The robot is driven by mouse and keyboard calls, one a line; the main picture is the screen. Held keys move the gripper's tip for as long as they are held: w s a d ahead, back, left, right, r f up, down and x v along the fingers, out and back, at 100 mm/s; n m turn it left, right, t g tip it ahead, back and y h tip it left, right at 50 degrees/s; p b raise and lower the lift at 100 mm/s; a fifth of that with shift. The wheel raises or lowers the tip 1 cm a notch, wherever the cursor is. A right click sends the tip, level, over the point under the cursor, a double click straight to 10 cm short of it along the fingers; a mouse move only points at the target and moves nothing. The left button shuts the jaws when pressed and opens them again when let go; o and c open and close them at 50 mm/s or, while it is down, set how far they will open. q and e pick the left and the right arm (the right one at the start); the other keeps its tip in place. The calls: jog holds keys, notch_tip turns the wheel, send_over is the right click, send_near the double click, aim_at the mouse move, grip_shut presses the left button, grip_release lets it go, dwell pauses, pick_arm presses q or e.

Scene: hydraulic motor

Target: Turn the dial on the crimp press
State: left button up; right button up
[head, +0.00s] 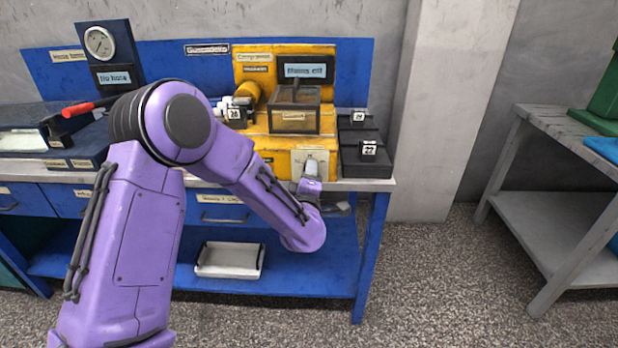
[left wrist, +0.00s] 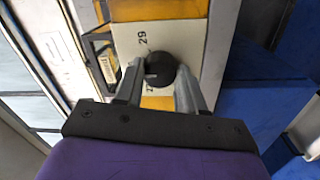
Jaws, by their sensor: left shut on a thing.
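The yellow crimp press (head: 285,120) stands on the blue workbench, with a display and a small cage on it. Its pale dial plate (head: 298,160) is on the lower right of its front. In the left wrist view the round black dial (left wrist: 160,68) sits on the pale plate (left wrist: 195,50), with the number 29 printed above it. My left gripper (left wrist: 158,85) is shut on the dial, one finger on each side. In the head view the left gripper (head: 311,178) is at the dial plate, and the arm partly covers it. The right gripper is not in view.
The blue workbench (head: 365,235) has drawers and a lower shelf with a white tray (head: 230,260). Black blocks tagged 22 (head: 367,160) stand right of the press. A gauge stand (head: 105,50) and a red-handled tool (head: 88,105) are at left. A grey table (head: 550,190) stands at right.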

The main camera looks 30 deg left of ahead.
pick_arm(q)
jog(key=shift+n, duration=0.4)
jog(key=o, duration=1)
jog(key=shift+o, duration=0.2)
jog(key=b+v, duration=0.1)
jog(key=v, duration=0.9)
jog(key=shift+s+d, duration=0.2)
